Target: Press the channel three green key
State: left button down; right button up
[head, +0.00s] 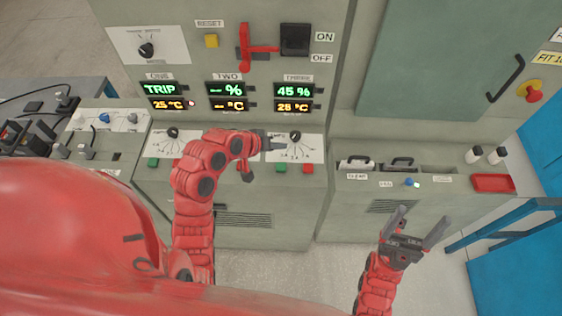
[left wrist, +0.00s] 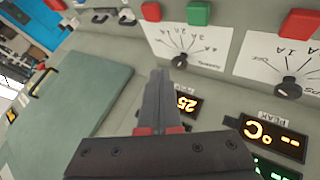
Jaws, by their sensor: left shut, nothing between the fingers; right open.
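The channel three green key (head: 281,168) is on the sloped console edge below the right-hand dial and display column. It also shows at the top of the left wrist view (left wrist: 199,13), beside the channel three red key (left wrist: 150,10). My left gripper (head: 280,144) is shut and empty. Its fingers lie over the left part of the channel three dial panel (head: 305,155), just above the green key in the picture and apart from it. In the left wrist view the closed fingertips (left wrist: 159,73) are beside the dial knob (left wrist: 179,61). My right gripper (head: 411,232) is open and empty, low at the right.
The channel three display (head: 293,91) reads 45 % in green. Channel two's red key (left wrist: 300,22) is near in the left wrist view. A black switch (head: 295,40) and red lever (head: 245,47) are above. A side counter (head: 430,190) with bottles and a red tray stands right.

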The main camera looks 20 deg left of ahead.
aim_at(279, 169)
pick_arm(q)
jog(key=shift+f, duration=0.1)
jog(key=shift+f+b, duration=2.75)
jog(key=shift+f, duration=1.55)
jog(key=shift+f+b, duration=0.3)
jog(key=shift+f, duration=0.1)
jog(key=shift+f, duration=0.45)
jog(key=shift+r, duration=0.9)
jog(key=shift+p, duration=0.3)
